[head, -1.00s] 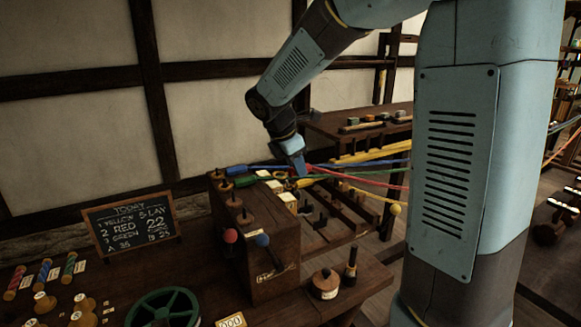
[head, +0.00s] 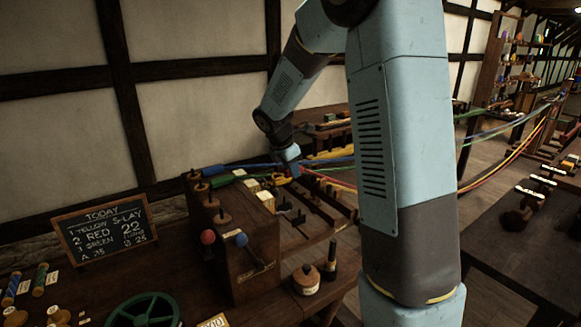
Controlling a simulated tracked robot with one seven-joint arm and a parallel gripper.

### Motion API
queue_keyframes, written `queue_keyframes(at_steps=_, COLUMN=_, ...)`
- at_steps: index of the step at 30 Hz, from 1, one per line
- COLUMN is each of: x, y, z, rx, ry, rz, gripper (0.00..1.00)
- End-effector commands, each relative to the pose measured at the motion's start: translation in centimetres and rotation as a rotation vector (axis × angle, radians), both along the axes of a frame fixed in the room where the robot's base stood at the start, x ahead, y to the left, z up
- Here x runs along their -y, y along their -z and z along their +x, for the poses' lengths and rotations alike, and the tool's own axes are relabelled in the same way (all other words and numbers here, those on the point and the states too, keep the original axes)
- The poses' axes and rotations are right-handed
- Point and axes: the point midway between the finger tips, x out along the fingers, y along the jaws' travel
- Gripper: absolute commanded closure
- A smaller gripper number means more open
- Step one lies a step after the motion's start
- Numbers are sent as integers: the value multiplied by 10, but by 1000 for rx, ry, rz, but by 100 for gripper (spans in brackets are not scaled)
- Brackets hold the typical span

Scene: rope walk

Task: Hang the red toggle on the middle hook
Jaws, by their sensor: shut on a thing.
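My gripper (head: 292,166) is shut at the far side of the wooden block, on what seems to be the red toggle (head: 296,171). Only a small patch of red shows at the fingertips, and a red strand runs from there to the right, behind my arm. A blue toggle (head: 212,170) and a green toggle (head: 221,181) lie at the block's far left end, left of my gripper, with their strands running right. Dark upright pieces and cream tags (head: 265,196) stand on the block; I cannot tell which is the middle hook.
The wooden block (head: 252,270) has a red-knobbed lever (head: 207,237) and a blue-knobbed lever (head: 241,240) at its front. A chalkboard (head: 104,232) stands left and a green wheel (head: 145,311) lies in front.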

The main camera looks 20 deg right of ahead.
Motion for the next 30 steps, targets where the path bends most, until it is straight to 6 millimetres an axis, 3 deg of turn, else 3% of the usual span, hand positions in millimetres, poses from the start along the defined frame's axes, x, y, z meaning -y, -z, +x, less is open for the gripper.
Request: queue_keyframes(at_steps=30, x=0, y=41, z=0, rx=-2, ry=0, rz=-1, gripper=95)
